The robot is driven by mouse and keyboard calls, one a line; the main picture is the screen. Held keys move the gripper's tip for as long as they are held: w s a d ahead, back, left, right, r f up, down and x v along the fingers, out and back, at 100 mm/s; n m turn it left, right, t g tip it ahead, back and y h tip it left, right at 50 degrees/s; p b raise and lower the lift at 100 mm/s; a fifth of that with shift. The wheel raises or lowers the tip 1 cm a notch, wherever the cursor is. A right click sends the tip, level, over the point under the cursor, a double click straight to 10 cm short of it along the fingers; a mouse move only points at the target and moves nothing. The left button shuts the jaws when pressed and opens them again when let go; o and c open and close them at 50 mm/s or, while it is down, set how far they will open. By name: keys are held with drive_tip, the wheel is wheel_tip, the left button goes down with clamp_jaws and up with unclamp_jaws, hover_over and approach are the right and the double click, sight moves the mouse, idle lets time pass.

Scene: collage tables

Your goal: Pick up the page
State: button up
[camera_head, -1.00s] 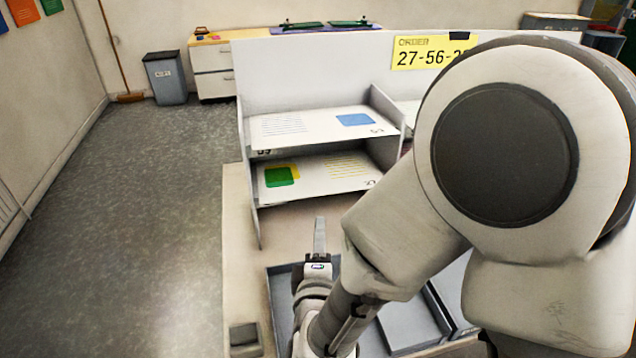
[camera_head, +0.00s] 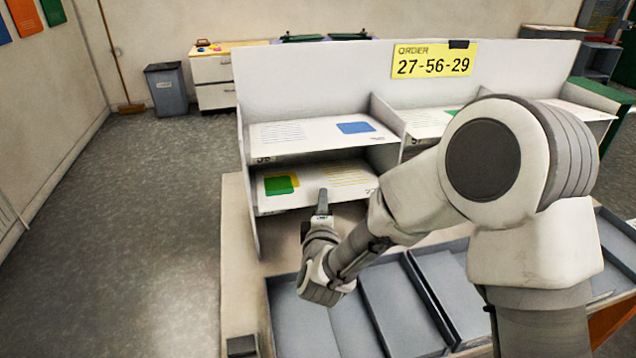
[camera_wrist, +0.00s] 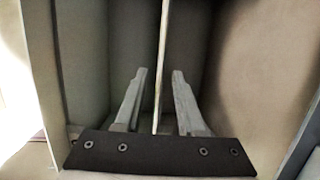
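A white page (camera_head: 310,186) with a green block, yellow patches and yellow lines lies in the lower left slot of the white rack. Another white page (camera_head: 318,137) with grey lines and a blue block lies in the slot above. My gripper (camera_head: 323,196) is at the front edge of the lower page. In the wrist view my fingers (camera_wrist: 158,100) are apart, with a thin pale sheet (camera_wrist: 160,60) seen edge-on between them and a gap on both sides. No contact with the sheet shows.
The rack (camera_head: 285,85) has side walls close to the gripper and more slots to the right, partly behind my arm. A yellow order sign (camera_head: 434,60) reads 27-56-29. Grey trays (camera_head: 390,310) lie below on the table. Floor at left is clear.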

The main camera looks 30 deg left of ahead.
drive_tip(key=shift+w+a, duration=0.1)
drive_tip(key=shift+w, duration=0.15)
clamp_jaws()
idle(1.3)
